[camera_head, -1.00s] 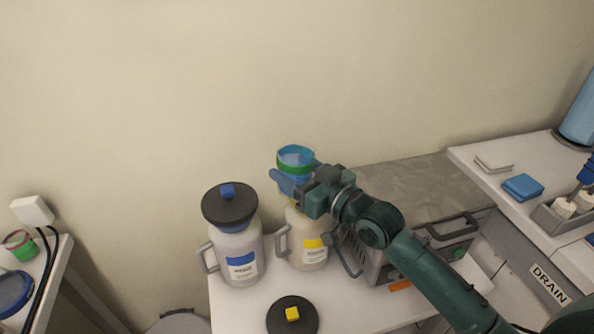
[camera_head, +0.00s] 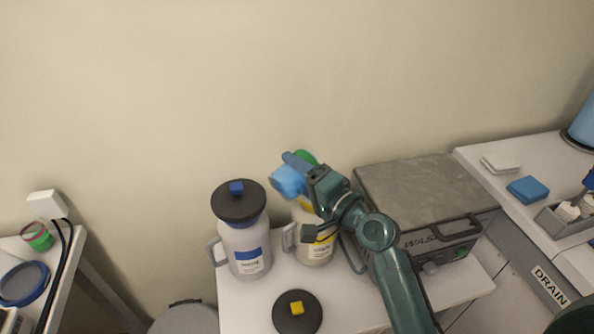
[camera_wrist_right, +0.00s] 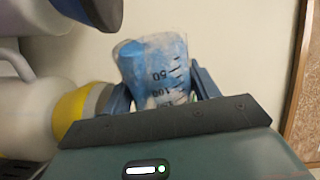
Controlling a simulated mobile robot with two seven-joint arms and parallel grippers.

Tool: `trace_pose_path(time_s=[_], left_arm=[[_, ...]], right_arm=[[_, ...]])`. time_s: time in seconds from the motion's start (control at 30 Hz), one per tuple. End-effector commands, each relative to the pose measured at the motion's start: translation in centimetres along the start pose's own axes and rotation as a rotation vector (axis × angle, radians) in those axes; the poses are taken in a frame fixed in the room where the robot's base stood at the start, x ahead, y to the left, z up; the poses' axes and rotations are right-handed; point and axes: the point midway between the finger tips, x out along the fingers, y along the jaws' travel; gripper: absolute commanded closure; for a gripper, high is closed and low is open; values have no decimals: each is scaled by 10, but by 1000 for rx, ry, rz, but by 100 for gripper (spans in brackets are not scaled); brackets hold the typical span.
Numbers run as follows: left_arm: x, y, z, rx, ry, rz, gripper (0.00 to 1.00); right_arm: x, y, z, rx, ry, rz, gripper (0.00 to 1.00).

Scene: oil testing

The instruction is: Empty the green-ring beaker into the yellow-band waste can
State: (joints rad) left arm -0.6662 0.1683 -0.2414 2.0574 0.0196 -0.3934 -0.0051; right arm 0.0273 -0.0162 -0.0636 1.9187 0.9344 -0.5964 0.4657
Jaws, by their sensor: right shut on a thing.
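The green-ring beaker (camera_head: 288,182) is held up by my right gripper (camera_head: 302,178), which is shut on it. It is tilted; its green ring (camera_head: 306,158) shows partly behind the gripper. In the right wrist view the clear beaker (camera_wrist_right: 155,68), with blue inside and volume marks, sits between the fingers. The yellow-band waste can (camera_head: 313,248), off-white with a side handle, stands just below the beaker; its mouth is largely hidden by my gripper. Its yellow band (camera_wrist_right: 72,112) shows in the right wrist view. I cannot tell whether liquid is flowing. My left gripper is not in view.
A blue-band can (camera_head: 243,243) with a dark lid stands close to the left. A dark lid with a yellow knob (camera_head: 297,308) lies on the white table in front. A grey-topped wash unit (camera_head: 420,190) stands to the right. The wall is close behind.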

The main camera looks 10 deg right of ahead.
Motion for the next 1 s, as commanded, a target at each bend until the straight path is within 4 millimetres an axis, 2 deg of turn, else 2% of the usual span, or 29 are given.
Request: trace_pose_path(time_s=[0.1, 0.63, 1.0], left_arm=[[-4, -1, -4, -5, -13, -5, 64], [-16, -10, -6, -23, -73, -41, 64], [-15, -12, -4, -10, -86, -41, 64]], right_arm=[[0, -8, -3, 66, -1, 0, 66], [0, -19, -18, 376, 0, -1, 66], [0, -21, -27, 566, 0, -2, 66]])
